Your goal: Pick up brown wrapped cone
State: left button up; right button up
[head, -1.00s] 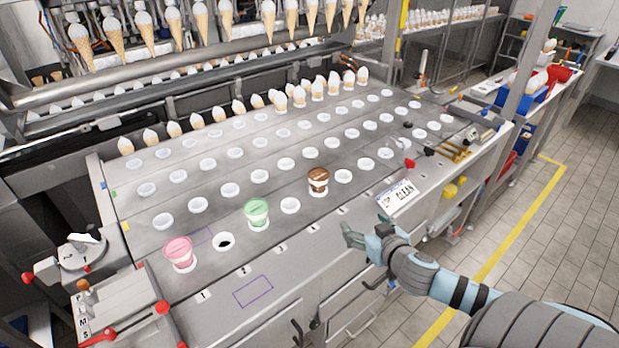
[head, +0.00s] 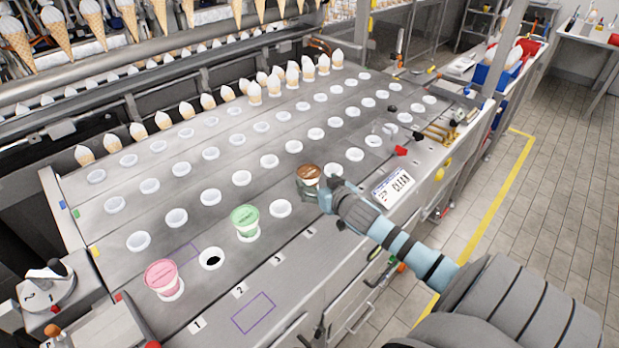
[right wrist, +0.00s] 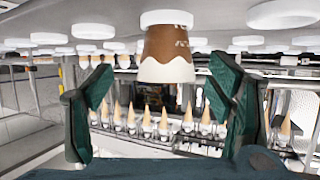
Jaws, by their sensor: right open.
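The brown wrapped cone (head: 309,171) sits upright in its white-rimmed hole in the front row of the steel plate (head: 225,290). My right gripper (head: 316,190) is open at the cone, its arm coming in from the lower right and partly hiding it. In the right wrist view, which is upside down, the brown cone (right wrist: 168,48) stands between the two dark green fingers (right wrist: 160,78), with a visible gap on each side. My left gripper is not in view.
A green cup (head: 245,221) and a pink cup (head: 163,278) stand to the left in the front row. An empty dark hole (head: 211,259) lies between them. White cones (head: 254,92) stand in the back rows. A CLEAN sign (head: 393,187) lies right of the gripper.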

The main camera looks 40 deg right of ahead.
aim_at(309, 177)
jog(key=x, duration=0.4)
jog(key=a+x, duration=0.1)
jog(key=shift+w+d+b, duration=0.15)
jog(key=shift+w+b, duration=0.25)
jog(key=shift+w, duration=0.15)
jog(key=shift+s, duration=0.1)
jog(key=shift+r, duration=0.1)
jog(key=c, duration=0.9)
jog(key=shift+o, duration=0.2)
